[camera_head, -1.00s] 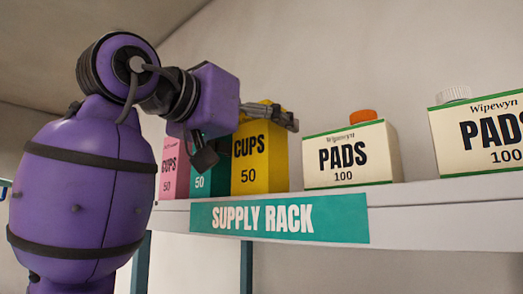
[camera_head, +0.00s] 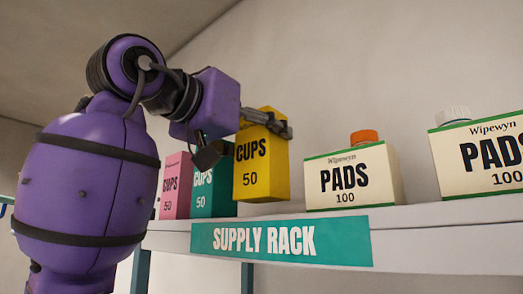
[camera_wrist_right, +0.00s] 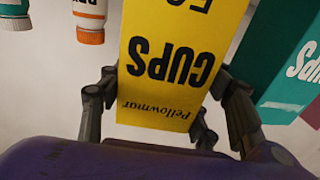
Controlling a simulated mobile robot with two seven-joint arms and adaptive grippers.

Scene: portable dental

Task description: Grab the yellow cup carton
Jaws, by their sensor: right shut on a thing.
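The yellow cup carton (camera_head: 262,165), marked CUPS 50, is raised a little above the shelf in the head view, with a gap under its bottom edge. My right gripper (camera_head: 266,122) is shut on it near its top. In the right wrist view the carton (camera_wrist_right: 168,70) appears upside down, with my gripper's fingers (camera_wrist_right: 165,98) on both sides of it. The far ends of the fingers are partly hidden behind the carton. My left gripper is not in view.
A teal cups carton (camera_head: 214,197) and a pink one (camera_head: 175,190) stand just left of the yellow carton. Two PADS boxes, a near one (camera_head: 350,180) and another (camera_head: 482,158), stand to the right. The shelf edge (camera_head: 440,240) carries a SUPPLY RACK sign (camera_head: 280,239).

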